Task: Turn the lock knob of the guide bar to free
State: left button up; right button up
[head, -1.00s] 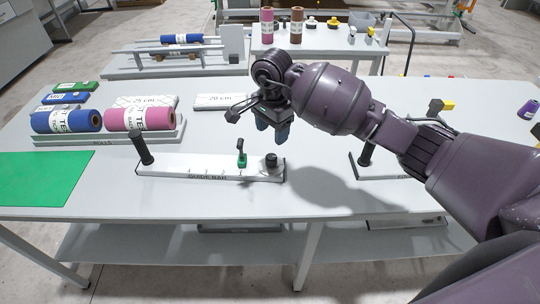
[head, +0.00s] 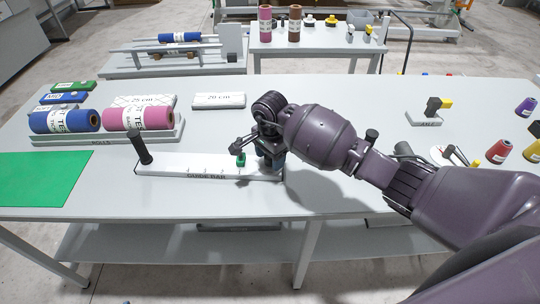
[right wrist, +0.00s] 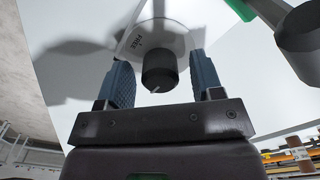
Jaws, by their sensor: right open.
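My right gripper (head: 271,163) is down at the bar's right end and hides the lock knob in the head view. In the right wrist view the black lock knob (right wrist: 159,70) stands between the open blue fingers, with a gap on both sides. A short white mark shows on the knob. The pale disc (right wrist: 150,40) behind it carries small upside-down lettering, seemingly FREE. My left gripper is out of view.
A green mat (head: 40,178) lies at the table's left. Blue and pink rolls (head: 138,117) lie in a rack behind the bar. A white 20 cm block (head: 218,100) lies farther back. Coloured spools (head: 497,152) stand at the right.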

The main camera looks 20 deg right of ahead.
jog(key=c, duration=0.9)
